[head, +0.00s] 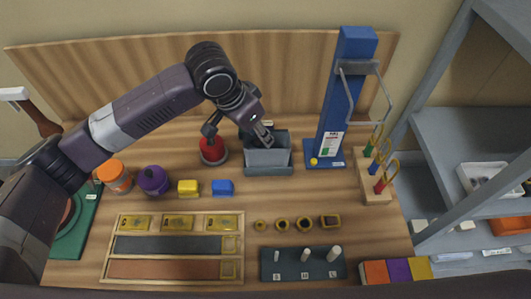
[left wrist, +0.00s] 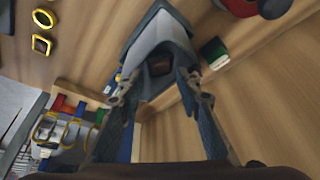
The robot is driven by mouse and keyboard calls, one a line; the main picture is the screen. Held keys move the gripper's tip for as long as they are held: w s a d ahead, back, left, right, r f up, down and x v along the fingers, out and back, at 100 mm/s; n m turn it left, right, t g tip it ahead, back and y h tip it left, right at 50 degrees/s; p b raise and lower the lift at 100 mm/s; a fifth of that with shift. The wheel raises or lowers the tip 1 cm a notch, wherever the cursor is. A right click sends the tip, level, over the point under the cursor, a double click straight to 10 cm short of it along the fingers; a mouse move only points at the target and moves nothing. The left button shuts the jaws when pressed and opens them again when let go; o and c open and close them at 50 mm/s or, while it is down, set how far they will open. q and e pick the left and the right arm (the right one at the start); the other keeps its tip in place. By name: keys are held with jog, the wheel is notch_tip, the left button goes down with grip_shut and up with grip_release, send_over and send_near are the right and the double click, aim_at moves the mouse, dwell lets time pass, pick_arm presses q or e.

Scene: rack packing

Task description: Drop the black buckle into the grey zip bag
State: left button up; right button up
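The grey zip bag (head: 268,169) stands open at the back middle of the table. It also shows in the left wrist view (left wrist: 160,32). My left gripper (head: 265,137) is above the bag's mouth, pointing down at it. In the left wrist view its two fingers (left wrist: 156,86) are apart, with nothing seen held between them. A small dark patch (left wrist: 160,67) shows inside the bag's mouth; I cannot tell whether it is the black buckle. I cannot make out the buckle elsewhere. My right gripper is not in view.
A tall blue stand (head: 343,95) with a grey handle rises right of the bag. A red round thing (head: 213,153) with a black knob is close on its left. A dark green block (left wrist: 214,52) lies behind it. Yellow (head: 188,188) and blue (head: 222,188) blocks sit in front.

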pick_arm(q)
jog(key=shift+o, duration=1.4)
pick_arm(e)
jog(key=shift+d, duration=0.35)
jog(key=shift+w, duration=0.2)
pick_arm(q)
jog(key=v, duration=1.2)
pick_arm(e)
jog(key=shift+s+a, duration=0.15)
pick_arm(q)
jog(key=shift+d, duration=0.1)
